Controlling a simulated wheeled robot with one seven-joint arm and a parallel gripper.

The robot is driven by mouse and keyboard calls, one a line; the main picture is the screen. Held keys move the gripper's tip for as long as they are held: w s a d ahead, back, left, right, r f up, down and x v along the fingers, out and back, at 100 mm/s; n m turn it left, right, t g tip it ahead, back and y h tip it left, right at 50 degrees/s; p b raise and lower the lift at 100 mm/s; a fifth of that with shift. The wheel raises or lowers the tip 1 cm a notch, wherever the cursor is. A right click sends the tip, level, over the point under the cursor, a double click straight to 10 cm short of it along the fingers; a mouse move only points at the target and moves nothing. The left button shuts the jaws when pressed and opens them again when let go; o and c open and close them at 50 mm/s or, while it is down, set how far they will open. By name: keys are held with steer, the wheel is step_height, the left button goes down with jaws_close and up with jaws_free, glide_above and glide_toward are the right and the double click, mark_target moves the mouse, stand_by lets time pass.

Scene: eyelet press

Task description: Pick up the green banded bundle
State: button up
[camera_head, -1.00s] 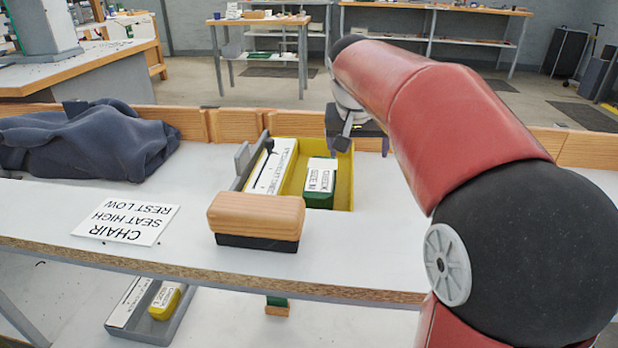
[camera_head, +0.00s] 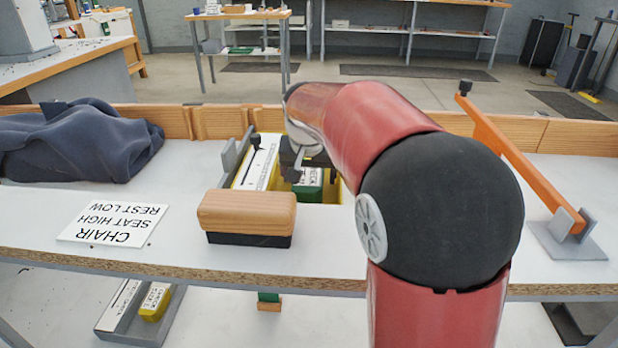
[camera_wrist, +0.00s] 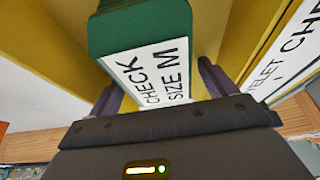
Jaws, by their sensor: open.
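The green bundle (camera_head: 309,186) lies in the yellow tray (camera_head: 338,192) on the bench, partly hidden by my arm and gripper in the head view. In the wrist view the green bundle (camera_wrist: 140,30) has a white band reading CHECK SIZE M. My gripper (camera_wrist: 160,80) is open, with one finger to each side of the banded end. I cannot tell whether the fingers touch it. In the head view my gripper (camera_head: 300,162) is above the tray, close over the bundle.
A wood-topped brush-like block (camera_head: 247,213) stands in front. A CHAIR sign (camera_head: 113,223) and a dark cloth (camera_head: 80,143) are left. An orange lever (camera_head: 520,157) stands right. A grey tray (camera_head: 135,312) sits below.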

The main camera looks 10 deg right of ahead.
steer(key=shift+r, duration=0.1)
steer(key=c, duration=1.3)
steer(key=shift+o, duration=0.2)
steer(key=shift+r, duration=0.1)
step_height(320, 180, up, 19)
